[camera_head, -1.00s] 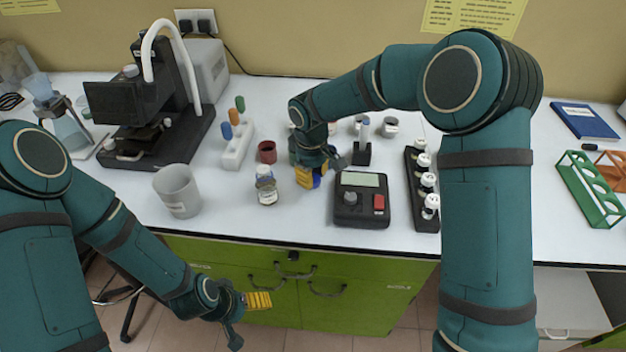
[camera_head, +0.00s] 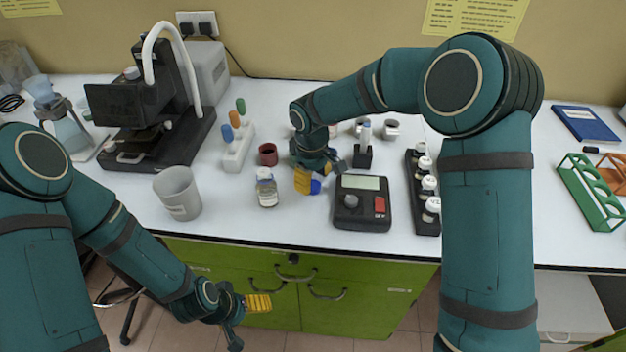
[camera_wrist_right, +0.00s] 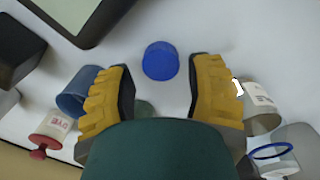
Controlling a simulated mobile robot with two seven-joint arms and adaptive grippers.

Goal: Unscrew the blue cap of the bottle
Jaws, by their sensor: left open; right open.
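A small clear bottle with a label (camera_head: 267,190) stands upright near the table's front edge, left of my right gripper (camera_head: 321,179). Its top looks pale, with no blue cap that I can make out. A blue cap (camera_head: 315,187) is under my right gripper, apart from the bottle. In the right wrist view the cap (camera_wrist_right: 161,62) looks to be on the white table between the fingertips, with a gap on each side. My right gripper is open and empty. My left gripper (camera_head: 246,315) is open and empty, low in front of the green cabinet.
A black device with a screen (camera_head: 361,204) stands close right of my right gripper. A grey beaker (camera_head: 178,194) stands left of the bottle, and a dark red cup (camera_head: 268,154) behind it. A black rack of vials (camera_head: 414,187) is further right.

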